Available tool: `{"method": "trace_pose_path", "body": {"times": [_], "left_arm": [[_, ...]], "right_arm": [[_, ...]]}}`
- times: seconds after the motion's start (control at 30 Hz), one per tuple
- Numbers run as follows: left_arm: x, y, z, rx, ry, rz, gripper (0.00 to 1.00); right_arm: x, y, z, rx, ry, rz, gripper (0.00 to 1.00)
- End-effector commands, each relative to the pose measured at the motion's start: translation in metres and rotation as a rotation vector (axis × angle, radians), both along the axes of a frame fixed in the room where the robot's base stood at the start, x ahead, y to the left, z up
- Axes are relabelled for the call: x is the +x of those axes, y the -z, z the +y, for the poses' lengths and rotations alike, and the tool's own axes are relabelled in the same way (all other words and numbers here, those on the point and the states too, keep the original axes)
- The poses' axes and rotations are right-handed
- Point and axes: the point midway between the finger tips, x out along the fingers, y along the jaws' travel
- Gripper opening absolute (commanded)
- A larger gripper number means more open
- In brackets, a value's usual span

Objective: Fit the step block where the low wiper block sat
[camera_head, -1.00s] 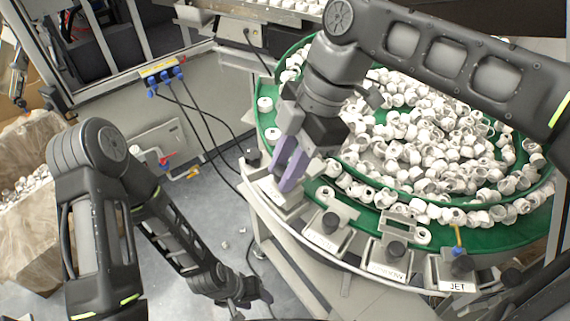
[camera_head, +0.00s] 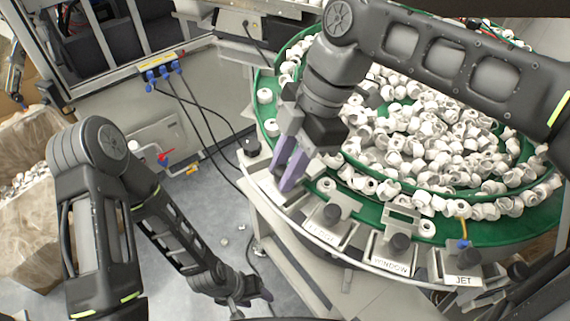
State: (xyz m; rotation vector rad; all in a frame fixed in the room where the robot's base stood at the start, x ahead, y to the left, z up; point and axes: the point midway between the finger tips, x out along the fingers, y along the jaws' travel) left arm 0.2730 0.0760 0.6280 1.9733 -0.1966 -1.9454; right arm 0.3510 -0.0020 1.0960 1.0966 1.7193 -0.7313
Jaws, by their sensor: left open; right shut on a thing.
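My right gripper (camera_head: 288,172) comes down from the top with purple fingers at the left end of the row of rim stations. It is shut on a small block that the fingers mostly hide, so I cannot tell which block. A pale grey station plate (camera_head: 268,190) lies just under and beside the fingertips. I cannot tell whether the held block touches it. My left gripper (camera_head: 256,296) hangs low near the bottom edge, open and empty, away from the stations. I cannot make out a separate low wiper block.
A green round feeder bowl (camera_head: 470,228) holds many white caps. Rim stations labelled WINDOW (camera_head: 391,267) and JET (camera_head: 464,281) carry dark knobs and stand right of my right gripper. A cardboard bin (camera_head: 25,215) is far left. Black cables (camera_head: 195,125) hang behind.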

Motion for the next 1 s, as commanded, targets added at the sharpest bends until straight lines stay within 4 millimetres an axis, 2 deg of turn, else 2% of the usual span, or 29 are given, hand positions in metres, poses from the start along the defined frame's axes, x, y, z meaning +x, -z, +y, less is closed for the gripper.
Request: {"method": "trace_pose_path", "body": {"times": [0.1, 0.13, 0.43, 0.83, 1.0], "left_arm": [[0.0, 0.004, 0.0, 0.0, 0.0, 0.0, 0.5], [0.0, 0.003, 0.0, 0.0, 0.0, 0.0, 0.5], [0.0, 0.002, 0.0, 0.0, 0.0, 0.0, 0.5], [0.005, -0.002, -0.002, -0.011, 0.004, -0.016, 0.5], [0.005, -0.016, -0.002, -0.011, 0.005, -0.014, 0.5]], "right_arm": [[0.0, 0.004, 0.0, 0.0, 0.0, -0.001, 0.0], [0.0, 0.003, 0.0, 0.0, 0.0, -0.001, 0.26], [0.0, 0.002, 0.0, 0.0, 0.0, -0.001, 0.5], [0.0, 0.003, 0.0, 0.0, 0.0, 0.0, 0.5], [0.004, -0.023, -0.008, 0.001, 0.002, -0.002, 0.5]]}}
